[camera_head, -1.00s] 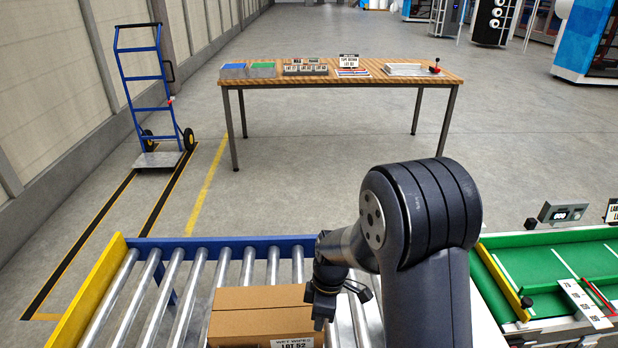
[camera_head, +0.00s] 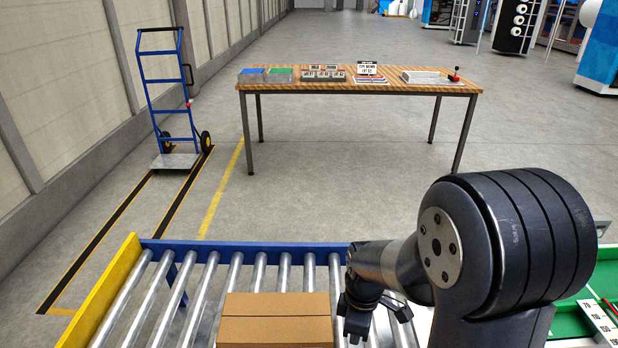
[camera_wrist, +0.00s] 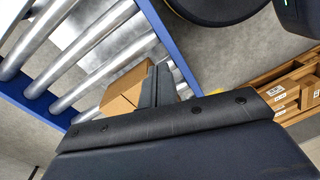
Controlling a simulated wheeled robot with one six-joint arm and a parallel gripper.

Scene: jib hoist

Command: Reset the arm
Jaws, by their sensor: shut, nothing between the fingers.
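My gripper (camera_head: 358,322) hangs at the end of my arm, just to the right of a cardboard box and above the roller conveyor (camera_head: 300,243). Its fingers are closed with nothing between them. In the wrist view my gripper (camera_wrist: 163,82) shows its two dark fingers side by side, close to the box in the picture. The brown cardboard box (camera_head: 276,318) sits on the rollers; its front side is cut off by the lower edge. The box also shows in the wrist view (camera_wrist: 124,90), partly hidden behind the fingers.
A yellow end plate (camera_head: 105,290) bounds the conveyor on the left. A green-topped bench (camera_head: 578,318) lies to the right, partly behind my arm. A wooden table (camera_head: 380,86) and a blue hand truck (camera_head: 168,95) stand farther back. The floor between is clear.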

